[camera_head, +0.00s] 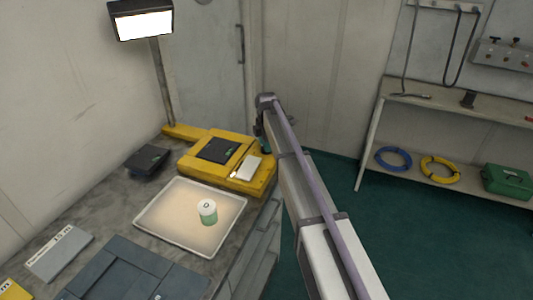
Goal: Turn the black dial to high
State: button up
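I cannot make out a black dial with certainty, and no "high" mark is readable. A grey panel (503,56) on the right wall carries small black handles and reddish knobs, too small to read. A yellow case (212,146) with a black face sits at the back of the bench, and its right side is close to my arm in the picture. My arm reaches up from the lower right. My gripper (264,143) is at its far end, beside the yellow case and mostly hidden; its fingers cannot be made out.
A white tray (164,237) holding a white and green jar (208,211) stands on the bench. A small black box (148,159), a grey labelled box (60,253) and a dark grey case (128,275) surround it. A lamp (143,20) rises behind. A shelf (450,105) stands right, across open green floor.

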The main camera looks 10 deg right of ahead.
jog(key=shift+c, duration=0.4)
grip_shut()
